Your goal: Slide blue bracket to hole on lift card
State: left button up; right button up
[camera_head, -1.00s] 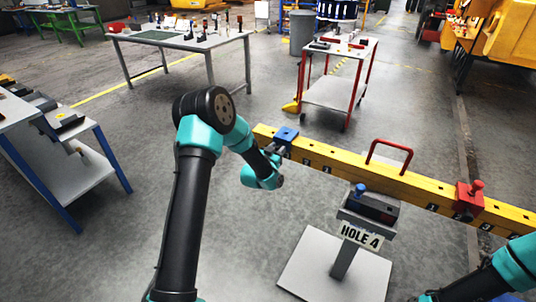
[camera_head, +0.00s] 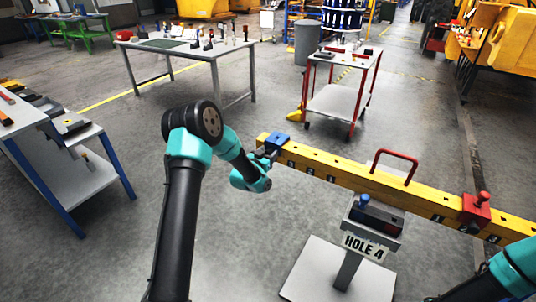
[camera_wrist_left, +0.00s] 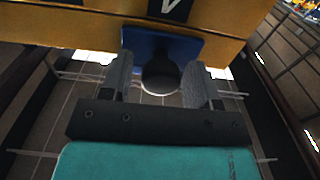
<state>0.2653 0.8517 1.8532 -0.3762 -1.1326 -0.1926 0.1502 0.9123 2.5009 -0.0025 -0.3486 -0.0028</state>
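The blue bracket (camera_head: 277,140) sits around the yellow beam (camera_head: 345,175) near its left end. My left gripper (camera_head: 264,156) is at the bracket's near side. In the left wrist view, its two fingers (camera_wrist_left: 160,82) stand on either side of a dark round knob (camera_wrist_left: 160,76) in front of the blue bracket face (camera_wrist_left: 160,42). The lift card (camera_head: 366,247) reads "HOLE 4" and is on a stand in front of the beam. My right arm shows at the lower right; its gripper is too cut off to judge.
A red bracket (camera_head: 476,211) sits on the beam's right part, and a red handle (camera_head: 394,160) rises from its middle. A grey block with a blue knob (camera_head: 365,201) tops the card stand. A red-legged cart (camera_head: 343,103) stands behind. The beam between bracket and handle is clear.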

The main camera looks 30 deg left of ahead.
pick_arm(q)
jog(key=shift+s, duration=0.1)
jog(key=s, duration=0.5)
jog(key=s+a, duration=0.1)
jog(key=s, duration=1.1)
jog(key=shift+s+a, duration=0.1)
jog(key=shift+a, duration=0.05)
jog(key=s+d+f+g, duration=0.3)
jog(key=d+f+g, duration=0.25)
jog(key=f, duration=0.35)
jog(key=s+d+f+n+g, duration=0.1)
jog(key=s+d+f+g, duration=0.3)
jog(key=s, duration=0.2)
jog(key=s+d+f+n+g+h, duration=0.1)
jog(key=s+d+f+g, duration=0.2)
jog(key=s, duration=0.4)
jog(key=s+d+f+g+h, duration=0.1)
jog(key=s+d+f+g, duration=0.3)
jog(key=s+d+f, duration=0.1)
jog(key=shift+s+d+n+g, duration=0.15)
jog(key=shift+s+n+g, duration=0.05)
jog(key=shift+s, duration=0.25)
jog(key=shift+s+d+n+g, duration=0.15)
jog(key=shift+s+n, duration=0.05)
jog(key=shift+s, duration=0.25)
